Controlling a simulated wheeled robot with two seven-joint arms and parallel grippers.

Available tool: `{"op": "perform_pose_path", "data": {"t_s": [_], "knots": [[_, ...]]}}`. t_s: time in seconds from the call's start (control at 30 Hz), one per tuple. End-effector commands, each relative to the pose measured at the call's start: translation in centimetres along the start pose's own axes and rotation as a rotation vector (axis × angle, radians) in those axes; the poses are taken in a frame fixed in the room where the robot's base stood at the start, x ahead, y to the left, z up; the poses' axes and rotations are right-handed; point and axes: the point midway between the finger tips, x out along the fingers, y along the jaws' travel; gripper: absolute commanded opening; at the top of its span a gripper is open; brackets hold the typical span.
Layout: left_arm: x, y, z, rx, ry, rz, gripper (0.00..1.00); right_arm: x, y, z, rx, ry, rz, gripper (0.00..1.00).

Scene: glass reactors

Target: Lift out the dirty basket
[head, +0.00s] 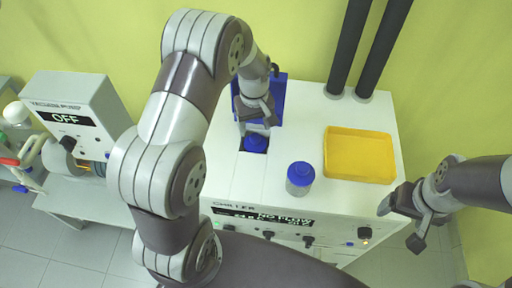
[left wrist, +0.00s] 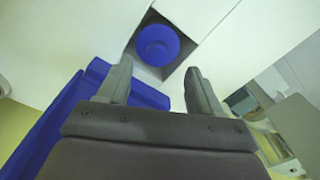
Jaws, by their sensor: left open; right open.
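A basket with a round blue top (head: 256,143) sits down in a square well in the white chiller's top; its body is hidden. In the left wrist view the blue top (left wrist: 158,45) shows inside the well, just beyond my fingertips. My left gripper (head: 257,129) is over the well with its fingers apart and empty; it also shows in the left wrist view (left wrist: 157,70). A second container with a blue cap and greyish clear body (head: 300,180) stands upright on the chiller, right of the well. My right gripper (head: 402,226) is open and empty, off the chiller's right edge.
A yellow tray (head: 359,157) lies at the right of the chiller top (head: 220,180). A blue box-like piece (head: 275,92) stands behind the well. Two dark pipes (head: 366,65) rise at the back. A device marked OFF (head: 72,115) is at the left.

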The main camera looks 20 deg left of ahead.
Motion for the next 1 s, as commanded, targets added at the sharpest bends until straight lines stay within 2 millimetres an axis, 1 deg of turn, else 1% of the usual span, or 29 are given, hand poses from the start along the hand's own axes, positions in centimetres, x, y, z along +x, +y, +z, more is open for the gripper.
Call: {"op": "perform_pose_path", "data": {"t_s": [0.07,0.17,0.2,0.3,0.4,0.53,0.57,0.6,0.67,0.7,0.73,0.77,1.0], "knots": [[0.9,0.0,0.1,0.001,-0.004,-0.003,0.65,-0.7,0.0,-0.1,0.0,0.0,0.0,0.81],[2.8,0.2,0.0,0.001,-0.005,-0.004,0.65,-1.6,0.0,-0.2,0.0,0.0,0.0,0.81],[3.6,0.3,-0.1,0.001,-0.003,-0.003,0.65,-1.7,0.0,-0.2,0.0,0.0,0.0,0.81],[5.0,0.3,-0.1,0.001,-0.001,-0.002,0.65,-1.8,0.0,-0.2,0.0,0.0,0.0,0.81],[5.4,0.3,-0.1,0.001,0.001,0.0,0.65,-1.7,0.0,-0.2,0.0,0.0,0.0,0.81],[5.4,0.3,-0.1,0.001,0.001,0.0,0.65,-1.7,0.0,-0.2,0.0,0.0,0.0,0.81],[5.4,0.3,-0.1,0.001,0.001,0.0,0.59,-1.7,0.0,-0.2,0.0,0.0,0.0,0.81],[5.4,0.3,-0.1,0.001,0.001,0.0,0.46,-1.7,0.0,-0.2,0.0,0.0,0.0,0.81],[5.3,0.3,-0.1,0.001,0.001,0.0,0.26,-1.7,0.0,-0.2,0.0,0.0,0.0,0.81],[5.3,0.3,-0.1,0.001,0.001,0.0,0.13,-1.7,0.0,-0.2,0.0,0.0,0.0,0.81],[5.3,0.3,-0.1,0.001,0.001,0.0,0.03,-1.7,0.0,-0.2,0.0,0.0,0.0,0.81],[5.3,0.3,-0.2,0.001,0.001,0.0,0.0,-1.7,0.0,-0.2,0.0,0.0,0.0,0.81],[5.3,0.3,-0.2,0.001,0.002,0.001,0.0,-1.7,0.0,-0.2,0.0,0.0,0.0,0.81]]}}
